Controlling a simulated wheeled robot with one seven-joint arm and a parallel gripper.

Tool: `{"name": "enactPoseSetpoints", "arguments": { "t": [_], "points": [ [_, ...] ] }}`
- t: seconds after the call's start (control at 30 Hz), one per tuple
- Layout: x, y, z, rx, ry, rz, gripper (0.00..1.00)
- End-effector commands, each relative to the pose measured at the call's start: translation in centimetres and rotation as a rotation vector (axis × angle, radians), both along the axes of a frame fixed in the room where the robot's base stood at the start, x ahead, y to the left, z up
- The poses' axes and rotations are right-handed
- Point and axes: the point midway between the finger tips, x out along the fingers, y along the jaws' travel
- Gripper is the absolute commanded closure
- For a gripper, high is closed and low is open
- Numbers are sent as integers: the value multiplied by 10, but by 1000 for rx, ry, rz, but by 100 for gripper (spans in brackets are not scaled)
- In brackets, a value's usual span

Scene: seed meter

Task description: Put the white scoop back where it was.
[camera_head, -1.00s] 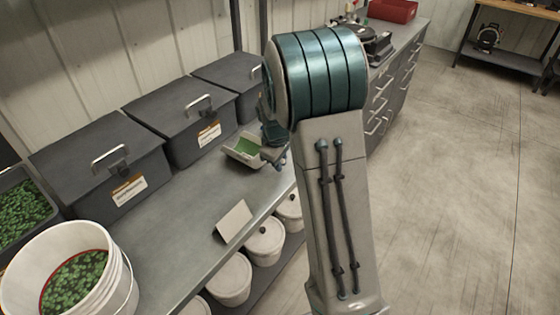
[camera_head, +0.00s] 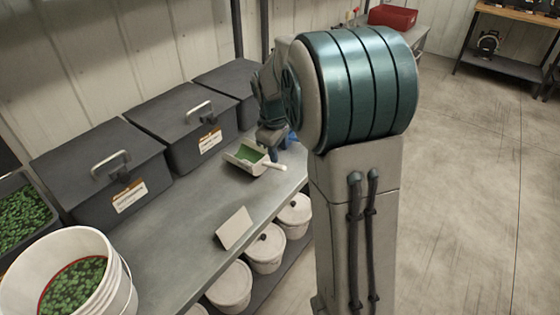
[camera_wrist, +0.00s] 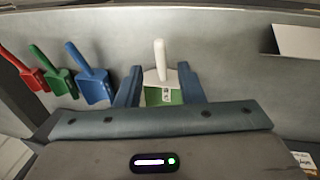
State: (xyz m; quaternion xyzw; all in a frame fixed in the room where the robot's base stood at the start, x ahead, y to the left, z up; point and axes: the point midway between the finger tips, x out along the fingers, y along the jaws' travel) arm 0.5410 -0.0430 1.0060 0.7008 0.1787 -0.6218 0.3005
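The white scoop (camera_head: 246,158) rests on the grey bench (camera_head: 196,215), its white handle (camera_head: 272,166) pointing toward the front edge. A green patch shows inside the scoop. In the wrist view the scoop's handle (camera_wrist: 160,58) is clear of the fingers, and its body lies between or below them. My gripper (camera_wrist: 160,88) has its two blue fingers spread apart. In the head view my gripper (camera_head: 272,135) is just above and behind the scoop, partly hidden by my arm.
Red (camera_wrist: 32,76), green (camera_wrist: 60,80) and blue (camera_wrist: 94,85) scoops lie in a row beside the white one. Dark lidded bins (camera_head: 180,125) line the wall. A small card (camera_head: 234,228) stands at the front edge. A white bucket (camera_head: 110,285) is at near left.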

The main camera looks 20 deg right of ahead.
Motion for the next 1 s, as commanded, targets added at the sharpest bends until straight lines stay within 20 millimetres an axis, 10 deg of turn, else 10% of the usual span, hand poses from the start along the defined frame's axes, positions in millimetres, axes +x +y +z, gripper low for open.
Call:
{"name": "enactPoseSetpoints", "arguments": {
  "t": [0.37, 1.0],
  "points": [
    [-21, 6, 38, 21, -13, -43, 65],
    [-233, 42, 40, 250, -123, -624, 65]
  ]
}}
